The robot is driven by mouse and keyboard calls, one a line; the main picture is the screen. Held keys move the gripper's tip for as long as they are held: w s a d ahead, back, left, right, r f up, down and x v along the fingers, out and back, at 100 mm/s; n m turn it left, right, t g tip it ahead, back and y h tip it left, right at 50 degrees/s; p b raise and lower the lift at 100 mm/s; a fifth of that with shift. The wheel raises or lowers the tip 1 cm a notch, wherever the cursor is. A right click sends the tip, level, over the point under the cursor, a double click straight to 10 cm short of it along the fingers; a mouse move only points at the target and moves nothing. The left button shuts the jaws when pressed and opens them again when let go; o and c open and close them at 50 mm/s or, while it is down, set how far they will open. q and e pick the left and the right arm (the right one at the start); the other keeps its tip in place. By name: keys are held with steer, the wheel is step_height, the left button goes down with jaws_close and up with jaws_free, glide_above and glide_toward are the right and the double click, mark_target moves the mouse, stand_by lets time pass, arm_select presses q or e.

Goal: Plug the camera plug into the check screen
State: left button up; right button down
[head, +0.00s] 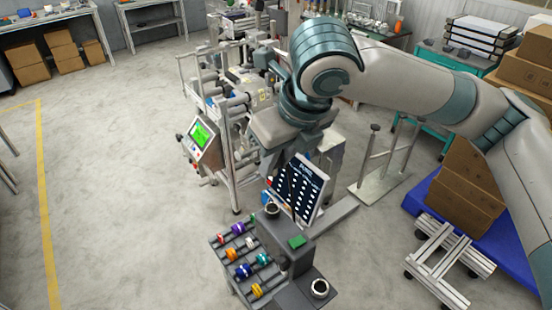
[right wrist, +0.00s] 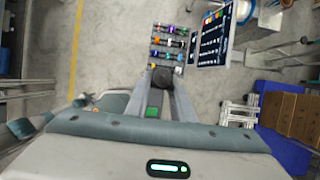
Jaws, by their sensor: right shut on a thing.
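A grey box with a lit green screen (head: 201,135), the only lit screen I make out, stands tilted at the left side of the metal machine; a socket on it is too small to tell. My right gripper (head: 325,158) hangs below my right arm in the head view, in front of the machine. In the right wrist view its two grey fingers (right wrist: 162,85) are closed around a dark rounded piece (right wrist: 165,76) at their ends. I take this for the camera plug, but its shape is mostly hidden. My left gripper is not in view.
A rack of coloured reels (head: 240,257) and a black panel with white marks (head: 300,190) stand low in front. The roller machine (head: 232,100) is behind. Brown boxes (head: 467,185) on a blue pallet (head: 425,190) are at right. The floor at left is clear.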

steer(key=shift+f+b, duration=2.4)
steer(key=shift+f, duration=1.75)
steer(key=shift+f, duration=0.15)
steer(key=shift+f+b, duration=0.5)
steer(key=shift+f, duration=0.7)
steer(key=shift+s+f, duration=0.25)
steer(key=shift+f, duration=0.2)
steer(key=c, duration=1.6)
jaws_free()
steer(key=shift+o, duration=0.7)
steer(key=shift+w, duration=0.3)
steer(key=shift+r, duration=0.1)
